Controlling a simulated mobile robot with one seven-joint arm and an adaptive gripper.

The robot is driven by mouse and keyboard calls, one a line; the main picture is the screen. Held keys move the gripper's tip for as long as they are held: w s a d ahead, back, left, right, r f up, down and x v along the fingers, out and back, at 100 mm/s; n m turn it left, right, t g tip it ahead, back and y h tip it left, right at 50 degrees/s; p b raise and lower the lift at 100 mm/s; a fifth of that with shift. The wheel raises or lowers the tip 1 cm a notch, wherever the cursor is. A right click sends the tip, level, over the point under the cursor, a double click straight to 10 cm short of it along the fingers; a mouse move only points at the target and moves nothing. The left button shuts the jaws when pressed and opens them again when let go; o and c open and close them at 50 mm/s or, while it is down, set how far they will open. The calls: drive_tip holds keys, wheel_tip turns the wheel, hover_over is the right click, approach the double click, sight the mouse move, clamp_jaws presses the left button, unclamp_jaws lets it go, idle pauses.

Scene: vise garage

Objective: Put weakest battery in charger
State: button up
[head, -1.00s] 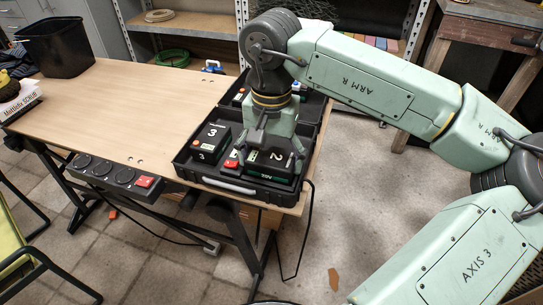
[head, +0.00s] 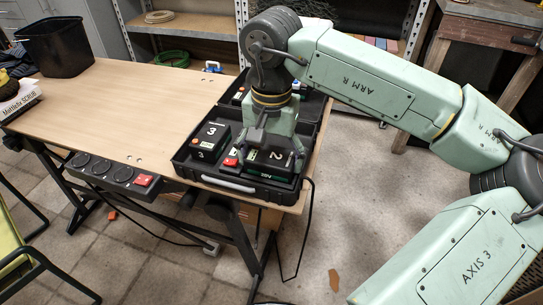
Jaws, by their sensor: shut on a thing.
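A black battery marked 2 (head: 278,156) lies in the near right part of an open black case (head: 200,178) at the table's right end. My gripper (head: 268,156) points down over this battery and is shut on it, one finger at each side. A black battery marked 3 (head: 209,141) sits to the left in the same case, apart from my gripper. My gripper and wrist hide much of the case's middle. Other items behind my wrist show only in part. I cannot make out which thing is the charger, nor read any charge level.
The wooden table (head: 125,105) is clear left of the case. A black bin (head: 54,47) stands at its far left, near a book (head: 20,99). A socket strip (head: 105,172) with a red switch hangs on the front edge. A black cable hangs at the right corner.

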drive_tip(key=shift+s+f, duration=0.15)
drive_tip(key=shift+f, duration=0.2)
drive_tip(key=o, duration=1.6)
drive_tip(key=shift+r, duration=0.15)
drive_tip(key=shift+r+p, duration=2.25)
drive_tip(key=shift+r, duration=1.2)
